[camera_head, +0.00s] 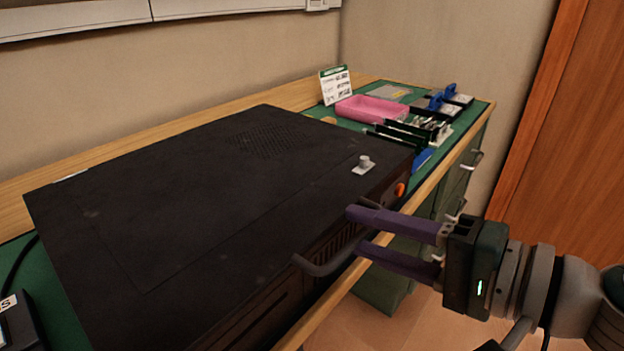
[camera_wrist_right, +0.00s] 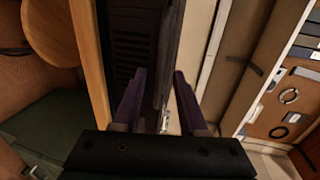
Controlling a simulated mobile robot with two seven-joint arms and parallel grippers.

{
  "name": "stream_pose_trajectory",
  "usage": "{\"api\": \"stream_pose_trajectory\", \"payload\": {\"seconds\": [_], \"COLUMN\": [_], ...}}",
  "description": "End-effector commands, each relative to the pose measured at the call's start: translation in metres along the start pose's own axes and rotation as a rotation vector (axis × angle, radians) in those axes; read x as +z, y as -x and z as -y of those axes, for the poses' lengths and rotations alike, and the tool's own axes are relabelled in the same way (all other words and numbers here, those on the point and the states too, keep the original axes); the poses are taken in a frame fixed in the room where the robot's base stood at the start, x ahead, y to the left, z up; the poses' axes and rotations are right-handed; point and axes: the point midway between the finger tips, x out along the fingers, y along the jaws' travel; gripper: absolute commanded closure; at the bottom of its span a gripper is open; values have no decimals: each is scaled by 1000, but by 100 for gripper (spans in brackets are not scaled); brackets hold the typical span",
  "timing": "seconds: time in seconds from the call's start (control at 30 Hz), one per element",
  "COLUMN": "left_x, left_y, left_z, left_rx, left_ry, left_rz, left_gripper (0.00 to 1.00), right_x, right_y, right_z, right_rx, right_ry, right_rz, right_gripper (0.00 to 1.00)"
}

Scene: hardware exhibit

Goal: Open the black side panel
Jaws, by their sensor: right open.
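A large black computer case lies flat on the bench, with the black side panel (camera_head: 190,210) as its upper face. The panel has a vent area and looks closed. A small light-coloured knob on a plate (camera_head: 363,165) sits near the panel's right edge. My right gripper (camera_head: 356,231) comes in from the right, its two purple fingers apart at the case's front face. A dark curved handle (camera_head: 322,267) projects from that face close to the fingertips; I cannot tell if they touch it. The right wrist view shows the spread fingers (camera_wrist_right: 158,85) beside the dark, slotted face. My left gripper is out of view.
Behind the case on the bench stand a pink tray (camera_head: 372,109), a small sign (camera_head: 335,86) and several circuit boards (camera_head: 410,131). An orange button (camera_head: 400,189) is on the case front. The wooden bench edge (camera_head: 335,300) runs below my right gripper.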

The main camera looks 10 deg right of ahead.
Motion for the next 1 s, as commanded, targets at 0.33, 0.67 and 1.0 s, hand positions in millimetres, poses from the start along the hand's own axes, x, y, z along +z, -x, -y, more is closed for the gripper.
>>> {"api": "stream_pose_trajectory", "payload": {"seconds": [0.33,0.67,1.0], "left_x": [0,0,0], "left_y": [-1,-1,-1], "left_z": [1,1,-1], "left_rx": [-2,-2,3], "left_ry": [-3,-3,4], "left_rz": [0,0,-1], "left_gripper": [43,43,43], "right_x": [1,0,0], "right_y": [-15,-14,-14], "right_z": [0,0,0], "right_rx": [1,1,1], "right_ry": [1,1,1], "right_rz": [2,1,1], "right_gripper": [58,85,100]}}
